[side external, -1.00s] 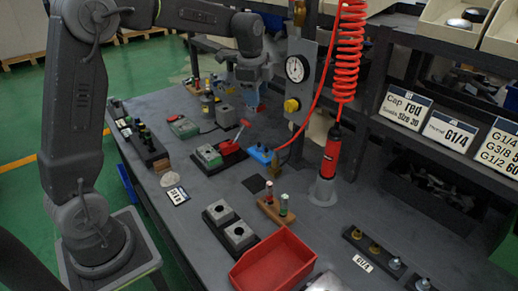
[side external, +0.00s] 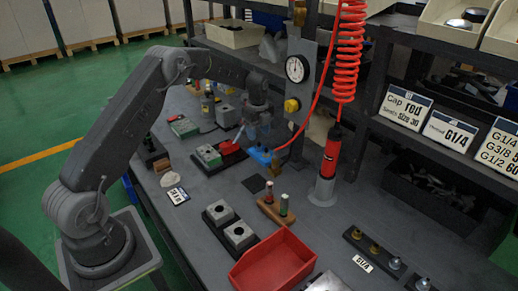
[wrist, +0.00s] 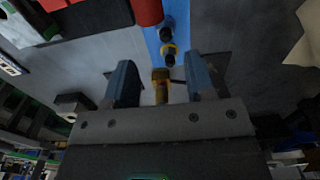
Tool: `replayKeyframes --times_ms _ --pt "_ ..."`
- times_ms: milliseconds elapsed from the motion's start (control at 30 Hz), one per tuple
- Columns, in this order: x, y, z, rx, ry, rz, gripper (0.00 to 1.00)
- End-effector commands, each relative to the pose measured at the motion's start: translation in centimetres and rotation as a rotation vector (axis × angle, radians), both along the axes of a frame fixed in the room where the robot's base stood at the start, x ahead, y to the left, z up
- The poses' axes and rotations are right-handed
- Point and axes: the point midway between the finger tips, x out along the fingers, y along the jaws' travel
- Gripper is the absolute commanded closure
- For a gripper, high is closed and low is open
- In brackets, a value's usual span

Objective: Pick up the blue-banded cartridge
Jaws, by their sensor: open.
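My gripper (side external: 262,128) is low over the far part of the bench, beside the blue block, in the side external view. In the wrist view its two blue-grey fingers (wrist: 161,82) stand apart. A brass-coloured piece (wrist: 160,88) shows between them, with no clear contact. The blue block (wrist: 178,22) lies beyond the fingertips, with black and yellow fittings. It also shows in the side external view (side external: 261,156). I cannot make out a blue band on any cartridge.
A red tray (side external: 272,262) and grey valve blocks (side external: 238,234) are in front. A red coiled hose (side external: 346,50) hangs above a red tool (side external: 331,152) in a stand. The gauge panel (side external: 297,80) is close to my gripper. Shelves (side external: 440,110) line the right.

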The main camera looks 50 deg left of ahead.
Motion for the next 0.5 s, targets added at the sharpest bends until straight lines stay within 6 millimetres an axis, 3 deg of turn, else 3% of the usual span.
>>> replayKeyframes --times_ms 233,500 --pt "0.1 0.1 -1.8 0.0 0.001 0.001 0.5" --pt "0.7 0.4 -5.5 -0.001 0.001 0.001 0.5"
